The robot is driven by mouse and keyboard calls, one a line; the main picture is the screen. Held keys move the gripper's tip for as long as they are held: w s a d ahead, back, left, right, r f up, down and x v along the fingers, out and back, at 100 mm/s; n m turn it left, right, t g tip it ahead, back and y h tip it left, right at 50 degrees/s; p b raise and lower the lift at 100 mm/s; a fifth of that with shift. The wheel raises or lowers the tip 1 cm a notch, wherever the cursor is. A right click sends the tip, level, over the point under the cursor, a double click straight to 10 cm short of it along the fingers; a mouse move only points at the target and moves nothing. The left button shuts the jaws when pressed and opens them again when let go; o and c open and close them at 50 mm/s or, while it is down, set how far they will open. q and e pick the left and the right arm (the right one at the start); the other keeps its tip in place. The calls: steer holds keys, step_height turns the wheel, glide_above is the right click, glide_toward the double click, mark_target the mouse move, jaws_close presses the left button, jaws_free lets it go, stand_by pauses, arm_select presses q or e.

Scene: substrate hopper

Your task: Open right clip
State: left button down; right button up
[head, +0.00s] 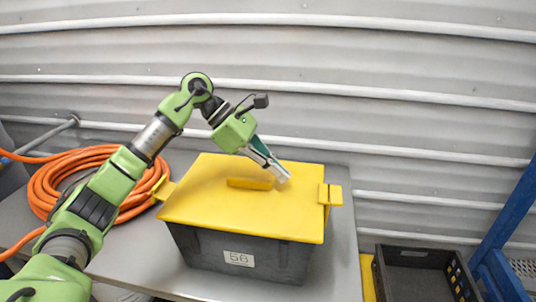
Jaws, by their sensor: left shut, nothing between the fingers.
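A dark grey box (240,264) with a yellow lid (205,207) and a label reading 56 stands on a grey table. The right clip (330,195) is a yellow piece at the lid's right edge and sticks out to the side. A matching left clip (164,188) sticks out at the lid's left edge. My left gripper (284,177) is shut and empty. It shows in front of or over the lid, just right of the yellow lid handle (250,183) and left of the right clip. I cannot tell whether it touches the lid. My right gripper is not in view.
An orange hose coil (48,190) lies on the table (343,262) left of the box. A black crate (412,253) and a blue frame (502,235) stand at the right. A corrugated metal wall (400,90) closes off the back.

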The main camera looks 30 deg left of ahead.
mark_target(319, 189)
arm_select(q)
steer(key=d, duration=0.1)
steer(key=w+d+f+p, duration=0.1)
steer(key=d, duration=0.1)
steer(key=d+f+p, duration=0.1)
steer(key=d, duration=0.1)
steer(key=shift+w, duration=0.15)
steer(key=shift+w+d+f+p, duration=0.1)
steer(key=shift+w+d+p, duration=0.1)
steer(key=shift+d+p, duration=0.25)
steer(key=shift+d, duration=0.1)
steer(key=shift+w+d+y, duration=0.1)
steer(key=shift+d+y, duration=0.15)
steer(key=shift+y, duration=0.05)
steer(key=shift+w+d+r+y+p, duration=0.1)
steer(key=shift+d+r+y+p, duration=0.25)
steer(key=shift+p, duration=0.1)
